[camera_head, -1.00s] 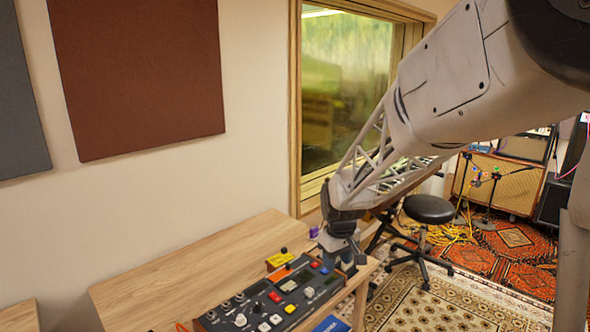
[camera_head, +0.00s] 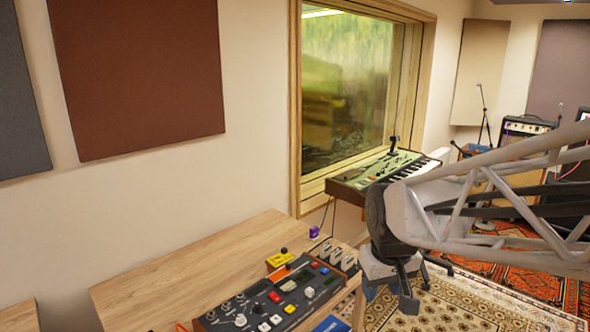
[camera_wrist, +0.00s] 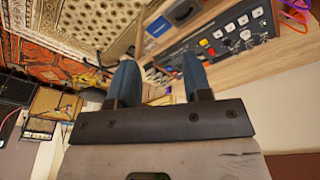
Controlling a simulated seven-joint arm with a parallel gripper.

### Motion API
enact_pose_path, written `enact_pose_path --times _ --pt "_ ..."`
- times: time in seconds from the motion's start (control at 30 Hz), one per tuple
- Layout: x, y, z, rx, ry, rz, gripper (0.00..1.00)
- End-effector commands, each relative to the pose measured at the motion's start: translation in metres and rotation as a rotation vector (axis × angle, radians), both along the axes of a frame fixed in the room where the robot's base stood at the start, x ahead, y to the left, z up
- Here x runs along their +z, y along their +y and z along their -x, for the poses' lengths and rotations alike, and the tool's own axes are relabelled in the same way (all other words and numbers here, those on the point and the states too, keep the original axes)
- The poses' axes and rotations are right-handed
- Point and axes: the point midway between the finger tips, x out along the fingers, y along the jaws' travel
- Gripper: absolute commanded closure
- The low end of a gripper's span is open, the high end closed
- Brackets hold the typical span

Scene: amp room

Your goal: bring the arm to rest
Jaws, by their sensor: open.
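My gripper (camera_wrist: 158,66) is open and empty. Its two blue fingers stand apart in the wrist view, with nothing between them. The console also shows at the upper right of the wrist view (camera_wrist: 232,35).
A yellow box (camera_head: 279,259), a purple item (camera_head: 314,232) and several small white-topped units (camera_head: 335,255) are on the desk by the console. A keyboard (camera_head: 395,170) stands behind my arm under the window. Amplifiers (camera_head: 522,128) stand at the back right. Patterned rug (camera_head: 450,305) covers the floor.

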Motion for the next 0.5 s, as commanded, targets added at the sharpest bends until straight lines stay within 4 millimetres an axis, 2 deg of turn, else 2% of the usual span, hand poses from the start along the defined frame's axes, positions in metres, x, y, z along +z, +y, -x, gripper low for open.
enact_pose_path --times 0.1,0.5 --pt "0.005 -0.005 0.026 -0.038 -0.013 -0.005 0.55" --pt "0.008 -0.017 0.104 -0.162 -0.05 -0.024 0.55"
